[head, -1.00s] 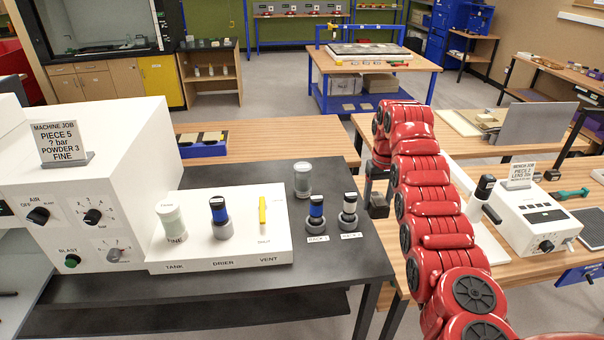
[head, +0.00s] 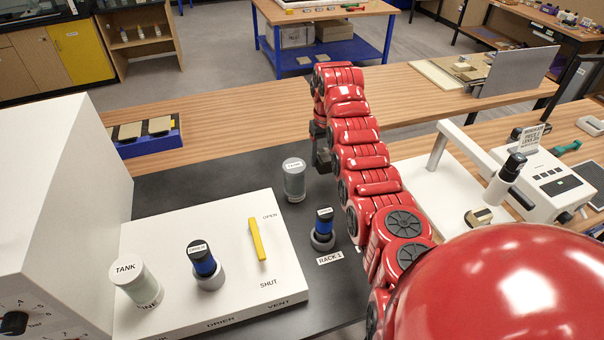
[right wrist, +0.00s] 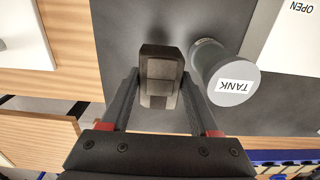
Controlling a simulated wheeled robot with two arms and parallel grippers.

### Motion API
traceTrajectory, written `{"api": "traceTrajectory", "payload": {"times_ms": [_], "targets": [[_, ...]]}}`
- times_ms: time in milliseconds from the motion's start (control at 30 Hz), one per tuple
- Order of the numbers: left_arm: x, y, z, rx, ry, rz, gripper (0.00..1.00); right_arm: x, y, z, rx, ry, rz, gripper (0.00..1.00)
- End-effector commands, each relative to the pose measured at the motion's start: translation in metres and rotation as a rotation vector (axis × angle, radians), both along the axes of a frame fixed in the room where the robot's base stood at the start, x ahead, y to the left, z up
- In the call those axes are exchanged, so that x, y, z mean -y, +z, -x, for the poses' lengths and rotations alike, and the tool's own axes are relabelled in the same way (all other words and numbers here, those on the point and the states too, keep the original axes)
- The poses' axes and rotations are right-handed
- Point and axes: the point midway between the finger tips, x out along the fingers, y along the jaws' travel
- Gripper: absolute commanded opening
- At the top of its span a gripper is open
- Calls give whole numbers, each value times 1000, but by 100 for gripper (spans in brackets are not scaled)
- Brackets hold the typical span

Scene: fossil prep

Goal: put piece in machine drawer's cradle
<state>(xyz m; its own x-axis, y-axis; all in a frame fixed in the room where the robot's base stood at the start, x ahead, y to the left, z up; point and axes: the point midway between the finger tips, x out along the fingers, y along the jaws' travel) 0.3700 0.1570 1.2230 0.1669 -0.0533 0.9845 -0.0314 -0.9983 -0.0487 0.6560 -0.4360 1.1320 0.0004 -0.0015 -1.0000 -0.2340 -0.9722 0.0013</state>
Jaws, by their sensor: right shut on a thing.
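My right gripper (head: 322,158) hangs over the far edge of the black bench, just right of a grey canister (head: 293,182). In the right wrist view its fingers (right wrist: 160,95) are closed around a dark, block-shaped thing (right wrist: 160,70); I cannot tell if this is the piece. The canister, labelled TANK (right wrist: 232,82), stands close beside it. The white machine (head: 60,170) is at the left; no open drawer or cradle shows on its visible part. Two tan pieces (head: 130,131) lie in a blue tray (head: 150,148) on the wooden table behind. My left gripper is not in view.
The machine's white panel (head: 235,295) carries a TANK jar (head: 135,285), a blue drier bottle (head: 203,262) and a yellow lever (head: 257,240). A blue-banded bottle (head: 323,226) stands at RACK 1, near my arm. A white instrument (head: 540,180) is at the right.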

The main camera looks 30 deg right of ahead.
Motion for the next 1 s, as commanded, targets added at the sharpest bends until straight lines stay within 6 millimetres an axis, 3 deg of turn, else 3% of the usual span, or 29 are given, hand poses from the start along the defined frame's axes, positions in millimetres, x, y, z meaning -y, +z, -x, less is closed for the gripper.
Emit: {"api": "traceTrajectory", "payload": {"times_ms": [200,533,933,967,1000], "targets": [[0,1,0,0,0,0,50,-1,-41,2,-5,0,-3,0],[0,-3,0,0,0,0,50,0,-87,2,-6,0,-1,0],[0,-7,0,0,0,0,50,0,-95,1,-2,0,1,0],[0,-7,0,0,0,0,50,0,-95,1,-2,0,1,64],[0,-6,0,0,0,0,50,0,-94,1,-2,0,1,71]]}}
